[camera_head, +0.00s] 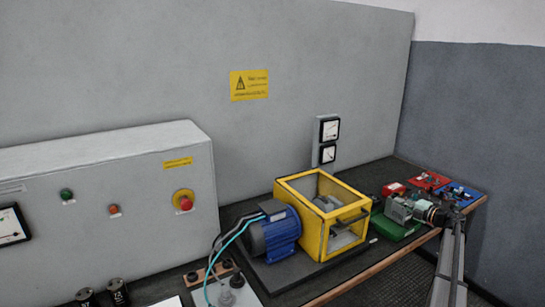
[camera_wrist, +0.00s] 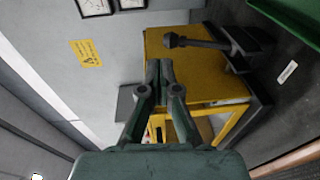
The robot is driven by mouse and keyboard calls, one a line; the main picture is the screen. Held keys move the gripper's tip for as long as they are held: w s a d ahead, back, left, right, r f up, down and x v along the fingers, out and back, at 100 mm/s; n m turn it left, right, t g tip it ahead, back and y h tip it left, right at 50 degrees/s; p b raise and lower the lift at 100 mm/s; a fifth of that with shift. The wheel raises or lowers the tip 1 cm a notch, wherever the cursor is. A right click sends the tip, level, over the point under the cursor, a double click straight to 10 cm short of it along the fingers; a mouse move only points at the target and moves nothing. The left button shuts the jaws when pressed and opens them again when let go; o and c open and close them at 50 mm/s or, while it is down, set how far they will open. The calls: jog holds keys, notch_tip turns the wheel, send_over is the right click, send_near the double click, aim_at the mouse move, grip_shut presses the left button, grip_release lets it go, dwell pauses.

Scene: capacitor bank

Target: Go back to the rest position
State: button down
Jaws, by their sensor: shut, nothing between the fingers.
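My gripper (camera_wrist: 159,68) shows in the wrist view with its two dark fingers together and nothing between them. Behind the fingertips is the yellow-framed guard box (camera_wrist: 185,60), with a dark handle (camera_wrist: 215,43) on it. The fingers overlap part of the box in the picture, and I cannot tell how large the gap is. In the head view the same yellow guard box (camera_head: 311,240) stands on the bench with clear panels.
A blue motor (camera_head: 275,232) stands left of the box. A grey control cabinet (camera_head: 100,205) with a red stop button (camera_head: 185,203) is further left. A green base (camera_head: 393,228) and red and blue units (camera_head: 458,193) lie to the right. The grey back wall carries two gauges (camera_head: 328,140).

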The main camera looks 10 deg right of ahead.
jog(key=d+r+m+t+h, duration=0.3)
jog(key=d+m+h, duration=0.4)
jog(key=d+h, duration=0.1)
jog(key=s+d+f+m+g+h, duration=0.25)
jog(key=s+f+m+h, duration=0.25)
jog(key=f+m+h, duration=0.35)
jog(key=s+a+f+m+g+y, duration=0.1)
jog(key=s+a+f+m+g, duration=0.35)
jog(key=f, duration=0.45)
jog(key=s+a+f+m+g, duration=0.1)
jog(key=s+a+f+g, duration=0.2)
jog(key=s+a+f, duration=0.35)
jog(key=s+a+f+m+g+y, duration=0.1)
jog(key=s+a+f+m+g, duration=0.2)
jog(key=a+f, duration=0.55)
jog(key=s+a+f+m+g+y, duration=0.1)
jog(key=s+a+f+g+y, duration=0.2)
jog(key=s+a+f, duration=0.75)
jog(key=s+a+f+m+g+y, duration=0.1)
jog(key=s+a+f+g+y, duration=0.15)
jog(key=s+a+f, duration=0.75)
jog(key=s+a+r+n+g+y, duration=0.1)
jog(key=s+a+n+g, duration=0.2)
jog(key=s+a, duration=2)
jog(key=a+g, duration=0.1)
jog(key=g, duration=0.2)
jog(key=shift+g+y, duration=0.35)
jog(key=shift+y, duration=0.05)
